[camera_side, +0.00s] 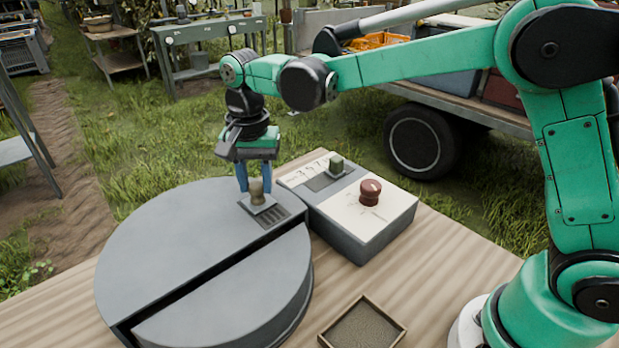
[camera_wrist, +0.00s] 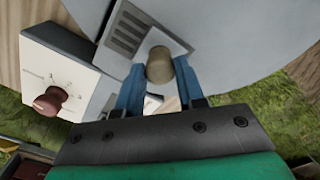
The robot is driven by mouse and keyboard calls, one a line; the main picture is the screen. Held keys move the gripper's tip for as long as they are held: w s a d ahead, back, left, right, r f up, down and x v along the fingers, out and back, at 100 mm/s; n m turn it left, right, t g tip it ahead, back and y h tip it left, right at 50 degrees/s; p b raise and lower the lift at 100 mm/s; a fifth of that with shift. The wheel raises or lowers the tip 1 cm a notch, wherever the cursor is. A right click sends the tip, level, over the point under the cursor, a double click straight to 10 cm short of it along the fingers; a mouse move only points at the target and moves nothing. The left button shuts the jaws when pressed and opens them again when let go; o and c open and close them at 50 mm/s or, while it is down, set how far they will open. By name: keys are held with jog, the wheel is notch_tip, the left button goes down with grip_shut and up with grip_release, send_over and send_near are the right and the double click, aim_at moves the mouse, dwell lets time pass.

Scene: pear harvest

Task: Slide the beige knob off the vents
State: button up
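The beige knob (camera_side: 257,190) stands upright on a small square plate (camera_side: 258,206) on top of a round grey lid (camera_side: 180,235). Dark slotted vents (camera_side: 273,219) show beside the plate; any slots under it are hidden. In the wrist view the knob (camera_wrist: 159,66) is at upper middle, with the vents (camera_wrist: 126,34) to its upper left. My gripper (camera_side: 257,185) points down over the knob, one blue finger on each side. In the wrist view the fingertips of my gripper (camera_wrist: 160,72) flank the knob very closely; I cannot tell whether they press on it.
A control box with a red-brown knob (camera_side: 370,192) and a small green block (camera_side: 336,164) adjoins the lid on the right. A shallow tray (camera_side: 388,318) lies on the wooden table (camera_side: 450,250) in front. A long slot splits the lid. Grass lies beyond.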

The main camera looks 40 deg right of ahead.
aim_at(259, 184)
jog(key=o, duration=0.4)
jog(key=shift+r, duration=2.85)
jog(key=shift+s+d+r, duration=0.1)
jog(key=shift+s+d, duration=0.05)
jog(key=shift+d, duration=0.05)
jog(key=s+d+f+n+t, duration=0.1)
jog(key=s+d+n+t, duration=0.1)
jog(key=s+d+n, duration=0.1)
jog(key=s+d+f+n+t, duration=0.1)
jog(key=s+d+n+t, duration=0.1)
jog(key=s, duration=0.3)
jog(key=s+d+f+n+t, duration=0.1)
jog(key=s+d+n+t, duration=0.2)
jog(key=s+d+n, duration=0.1)
jog(key=shift+s+d, duration=0.2)
jog(key=shift+d, duration=0.25)
